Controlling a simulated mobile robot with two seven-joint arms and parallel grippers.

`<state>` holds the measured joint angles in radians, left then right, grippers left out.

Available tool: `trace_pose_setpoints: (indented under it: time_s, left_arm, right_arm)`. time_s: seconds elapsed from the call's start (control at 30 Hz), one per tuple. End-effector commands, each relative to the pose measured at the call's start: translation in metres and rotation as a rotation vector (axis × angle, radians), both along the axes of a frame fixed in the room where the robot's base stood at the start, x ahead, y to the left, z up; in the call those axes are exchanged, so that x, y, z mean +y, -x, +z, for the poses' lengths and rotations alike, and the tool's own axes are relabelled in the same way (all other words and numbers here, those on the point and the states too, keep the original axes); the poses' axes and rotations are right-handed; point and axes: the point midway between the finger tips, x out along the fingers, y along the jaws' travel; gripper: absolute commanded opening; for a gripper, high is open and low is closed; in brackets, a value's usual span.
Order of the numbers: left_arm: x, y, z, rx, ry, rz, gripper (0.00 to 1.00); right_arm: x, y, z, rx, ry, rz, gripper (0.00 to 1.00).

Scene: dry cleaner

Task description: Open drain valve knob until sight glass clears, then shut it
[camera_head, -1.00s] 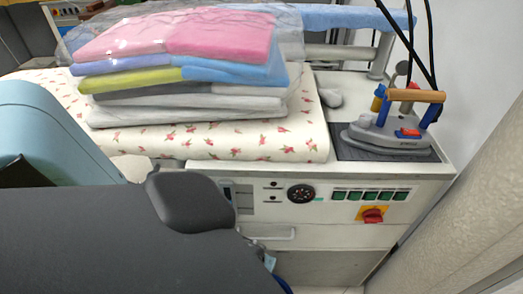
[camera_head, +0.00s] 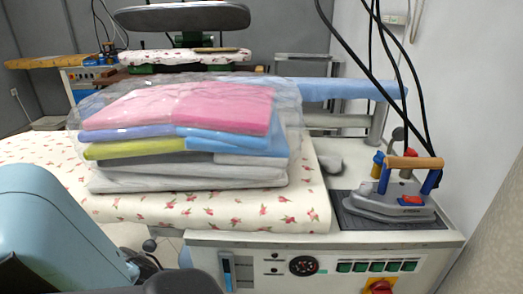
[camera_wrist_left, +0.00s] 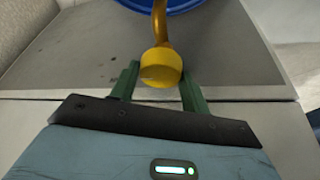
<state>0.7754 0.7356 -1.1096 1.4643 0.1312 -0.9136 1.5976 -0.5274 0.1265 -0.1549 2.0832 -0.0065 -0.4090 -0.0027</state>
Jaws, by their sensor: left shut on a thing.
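In the left wrist view a yellow knob (camera_wrist_left: 160,68) sits at the lower end of a curved brass-coloured stem (camera_wrist_left: 160,22). The stem runs up towards a round blue part (camera_wrist_left: 182,5), cut off by the top edge. My left gripper (camera_wrist_left: 161,78) has green fingers, one on each side of the knob, and is shut on it. In the head view my left arm (camera_head: 60,235) fills the lower left, and the gripper and knob do not show. No sight glass can be made out. My right gripper is in neither view.
An ironing table (camera_head: 205,238) with a flowered cover bears a stack of bagged folded clothes (camera_head: 190,125). An iron (camera_head: 395,205) stands at its right end, with black cables hanging above. A white wall closes off the right side.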

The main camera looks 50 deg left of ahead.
Motion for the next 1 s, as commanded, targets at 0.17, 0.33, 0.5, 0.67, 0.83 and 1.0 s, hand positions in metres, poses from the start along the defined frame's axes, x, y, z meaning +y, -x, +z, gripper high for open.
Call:
trace_pose_setpoints:
  time_s: [0.17, 0.33, 0.5, 0.67, 0.83, 1.0]
  left_arm:
    - [0.000, 0.000, 0.001, 0.000, 0.001, 0.020, 0.23]
    - [-0.002, 0.000, 0.002, 0.000, 0.004, 0.063, 0.23]
    - [-0.003, 0.001, 0.002, 0.002, 0.005, 0.126, 0.23]
    - [-0.003, 0.000, 0.002, 0.001, 0.004, 0.193, 0.23]
    - [-0.003, 0.000, 0.001, 0.002, 0.003, 0.268, 0.23]
    - [-0.003, 0.000, 0.000, 0.004, 0.002, 0.353, 0.23]
  right_arm:
    - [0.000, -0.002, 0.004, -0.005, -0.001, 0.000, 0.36]
    - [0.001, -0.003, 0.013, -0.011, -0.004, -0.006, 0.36]
    - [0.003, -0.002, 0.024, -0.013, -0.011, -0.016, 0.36]
    - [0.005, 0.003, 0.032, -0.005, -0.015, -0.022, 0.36]
    - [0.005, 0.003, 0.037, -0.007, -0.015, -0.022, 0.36]
    - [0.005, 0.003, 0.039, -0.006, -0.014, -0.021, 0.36]
